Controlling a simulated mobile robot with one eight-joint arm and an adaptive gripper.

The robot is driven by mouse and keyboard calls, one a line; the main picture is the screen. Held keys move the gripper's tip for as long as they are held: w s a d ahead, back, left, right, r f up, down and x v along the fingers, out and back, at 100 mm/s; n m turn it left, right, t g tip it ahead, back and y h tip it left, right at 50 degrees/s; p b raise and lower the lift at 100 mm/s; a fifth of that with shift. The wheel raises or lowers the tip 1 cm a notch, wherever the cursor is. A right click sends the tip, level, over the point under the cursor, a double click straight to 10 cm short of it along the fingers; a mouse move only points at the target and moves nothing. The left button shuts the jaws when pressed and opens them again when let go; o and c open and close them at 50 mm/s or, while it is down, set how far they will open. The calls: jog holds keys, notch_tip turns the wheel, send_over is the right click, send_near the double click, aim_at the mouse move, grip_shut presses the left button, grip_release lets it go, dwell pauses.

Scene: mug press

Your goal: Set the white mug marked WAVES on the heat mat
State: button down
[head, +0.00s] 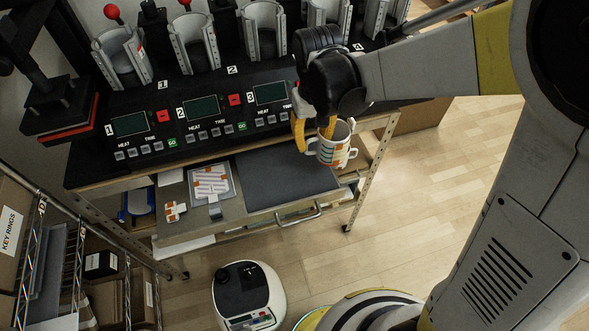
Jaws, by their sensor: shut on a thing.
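My gripper (314,138), with yellow fingers, is shut on a white mug (338,151) with coloured bands and handles showing on its sides. The mug is about upright, with its open rim up. No WAVES marking can be read on it at this size. A dark grey mat (280,181), which looks like the heat mat, lies flat on the pulled-out shelf below the press. The mug hangs by the mat's far right corner in the picture. I cannot tell how high it is above the mat.
A sheet with an orange pattern (211,183) and small pieces (174,211) lie on the shelf left of the mat. The press panel (190,115) with its mug holders stands behind. A white and black machine (247,293) stands on the floor. The mat's surface is clear.

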jog(key=shift+s+a+f+b, duration=0.3)
jog(key=shift+s+a+f, duration=0.15)
jog(key=shift+a+f, duration=0.6)
jog(key=shift+s+a+f+b, duration=0.4)
jog(key=shift+a+f, duration=0.3)
jog(key=shift+f, duration=0.75)
jog(key=shift+s+a+f+b, duration=0.2)
jog(key=shift+s+a+f, duration=0.3)
jog(key=shift+a+f, duration=0.55)
jog(key=shift+d+f, duration=0.2)
jog(key=shift+f, duration=0.1)
jog(key=c, duration=1)
grip_release()
notch_tip(320, 180, up, 12)
jog(key=p, duration=0.3)
jog(key=s+d+r+m+t, duration=0.1)
jog(key=s+d+r+t, duration=0.1)
jog(key=d, duration=0.4)
jog(key=s+d+r+m+t, duration=0.1)
jog(key=s+d+r+t, duration=0.1)
jog(key=d, duration=0.4)
jog(key=s+d+r+m+t, duration=0.1)
jog(key=s+d+r+t, duration=0.2)
jog(key=s+d, duration=0.2)
jog(key=shift+s+d+r, duration=0.15)
jog(key=shift+d+r, duration=0.15)
jog(key=shift+d, duration=0.5)
